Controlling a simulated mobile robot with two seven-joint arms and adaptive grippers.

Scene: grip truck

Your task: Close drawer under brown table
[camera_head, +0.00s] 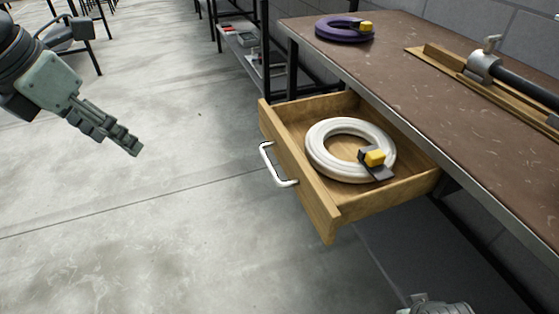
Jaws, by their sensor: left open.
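A wooden drawer (300,184) stands pulled out from under the brown table (400,50). Its front faces left and carries a white metal handle (278,165). A white coiled hose or cable (325,165) with a yellow and black end piece lies inside the drawer. My left gripper (136,147) is at the upper left, above the floor, well to the left of the handle and touching nothing. Its fingers point down to the right and it is empty. Part of my right arm or gripper (438,308) shows at the bottom edge; its fingers cannot be made out.
On the table are a purple coil (343,30) and a metal bar tool on a wooden board (446,64). A dark shelf rack (245,45) stands behind the drawer, with a chair (72,35) at the upper left. The floor between my left gripper and the drawer is clear.

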